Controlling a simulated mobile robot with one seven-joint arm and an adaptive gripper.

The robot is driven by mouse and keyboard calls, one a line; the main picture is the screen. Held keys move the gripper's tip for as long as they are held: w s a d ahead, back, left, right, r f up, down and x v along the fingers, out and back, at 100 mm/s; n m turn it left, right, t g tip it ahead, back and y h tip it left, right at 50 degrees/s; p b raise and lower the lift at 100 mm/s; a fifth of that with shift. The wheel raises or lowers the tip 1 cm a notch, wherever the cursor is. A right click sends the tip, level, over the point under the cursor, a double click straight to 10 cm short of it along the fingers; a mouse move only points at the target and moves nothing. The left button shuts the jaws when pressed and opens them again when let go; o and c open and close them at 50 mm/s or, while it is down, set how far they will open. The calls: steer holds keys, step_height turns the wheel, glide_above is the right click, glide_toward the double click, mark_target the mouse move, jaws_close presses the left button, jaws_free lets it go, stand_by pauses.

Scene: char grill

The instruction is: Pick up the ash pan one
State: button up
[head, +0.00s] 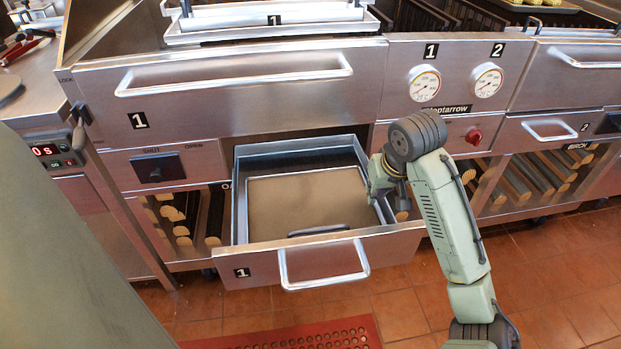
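The drawer marked 1 (255,262) is pulled open below the grill, with a metal bar handle on its front. Inside it lies a shallow rectangular pan (300,205), which looks like ash pan one, with a tan-brown floor and a thin pale rim. A small bar-shaped handle (318,230) shows at the pan's front end. My gripper (378,205) is low at the drawer's right side wall, by the pan's right edge. My wrist hides much of it, so I cannot tell its finger opening or whether it touches the pan.
A closed upper front (235,85) marked 1 overhangs the drawer's back. Log racks stand on both sides, with wood on the right (540,175). A closed drawer marked 2 (548,130) is further right. A red mat (290,335) lies on the tiled floor.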

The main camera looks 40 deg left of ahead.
steer(key=shift+p+x, duration=0.45)
steer(key=shift+x, duration=2.55)
steer(key=shift+w+a+r, duration=0.15)
steer(key=shift+a, duration=0.05)
steer(key=shift+c, duration=0.4)
jaws_close()
steer(key=shift+r, duration=0.2)
